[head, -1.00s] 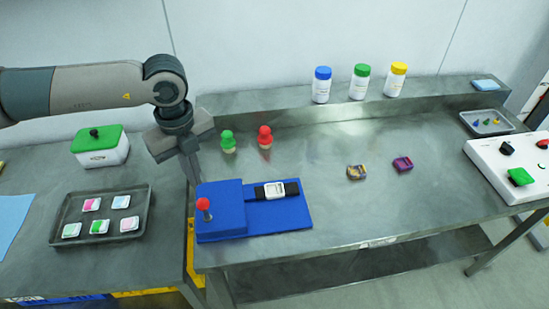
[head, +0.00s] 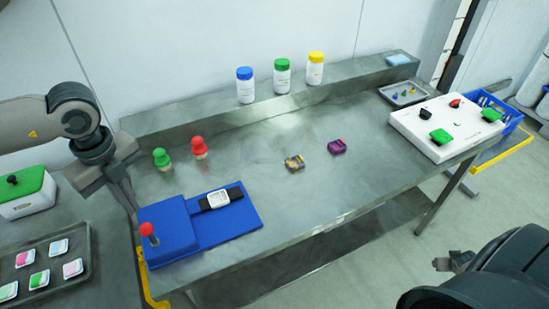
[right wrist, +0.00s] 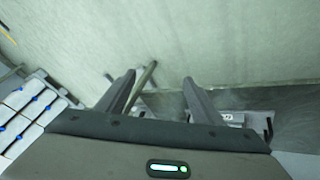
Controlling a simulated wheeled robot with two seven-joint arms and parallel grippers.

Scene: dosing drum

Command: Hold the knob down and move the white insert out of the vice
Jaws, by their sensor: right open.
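The blue vice (head: 172,232) sits at the left front of the steel table in the head view. Its red ball knob (head: 146,229) stands upright on a stem at the left end. The white insert (head: 218,199) lies between black jaws on the right part of the blue base. My left gripper (head: 130,205) points down just behind and left of the knob, seemingly apart from it; its finger gap does not show clearly. My right gripper (right wrist: 160,85) is open and empty in the right wrist view, over the floor, away from the vice.
Green (head: 161,159) and red (head: 199,147) knobbed pieces stand behind the vice. Bottles (head: 283,78) stand on the back ledge. A white control box (head: 445,128) is at right. The table front right of the vice is clear.

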